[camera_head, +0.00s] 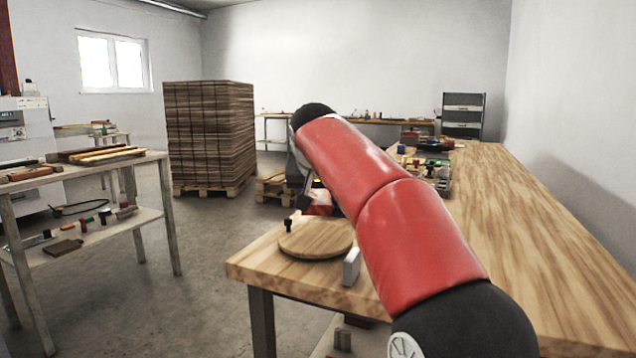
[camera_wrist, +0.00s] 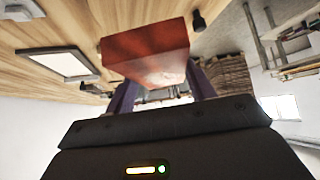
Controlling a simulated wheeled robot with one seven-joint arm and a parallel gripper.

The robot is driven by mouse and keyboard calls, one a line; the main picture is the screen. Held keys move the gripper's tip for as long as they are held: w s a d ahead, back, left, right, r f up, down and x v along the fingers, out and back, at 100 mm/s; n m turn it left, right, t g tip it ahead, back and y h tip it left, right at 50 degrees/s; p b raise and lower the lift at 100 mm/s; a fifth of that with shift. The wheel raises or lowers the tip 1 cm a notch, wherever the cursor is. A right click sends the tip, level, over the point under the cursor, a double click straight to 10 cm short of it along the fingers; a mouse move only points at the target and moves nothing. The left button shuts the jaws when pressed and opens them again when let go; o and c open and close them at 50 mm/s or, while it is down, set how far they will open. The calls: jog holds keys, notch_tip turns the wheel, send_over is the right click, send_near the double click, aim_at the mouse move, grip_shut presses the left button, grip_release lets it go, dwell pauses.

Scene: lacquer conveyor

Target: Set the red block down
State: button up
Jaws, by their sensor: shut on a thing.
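The red block (camera_wrist: 150,55) is held between the two fingers of my gripper (camera_wrist: 160,84) in the wrist view. Part of the block (camera_head: 320,203) also shows in the head view, mostly hidden behind my red arm. The block appears above the near left part of the wooden table (camera_head: 540,255), close to a round wooden board (camera_head: 312,240). I cannot tell how high it is above the surface or whether it touches anything.
A small black peg (camera_head: 288,225) is at the round board's left edge. A light grey upright piece (camera_head: 352,266) stands at its right. Several tools and parts (camera_head: 430,170) lie farther back. The table's right side is bare. A cluttered bench (camera_head: 80,165) stands left.

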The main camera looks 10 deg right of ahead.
jog(key=shift+w+d, duration=0.1)
jog(key=shift+w, duration=0.25)
jog(key=shift+w+f, duration=0.1)
jog(key=shift+f, duration=0.05)
notch_tip(320, 180, down, 5)
jog(key=shift+f, duration=0.1)
jog(key=shift+f+b, duration=0.45)
jog(key=shift+f, duration=0.15)
jog(key=shift+f+b, duration=0.45)
jog(key=shift+f, duration=0.1)
jog(key=o, duration=1.2)
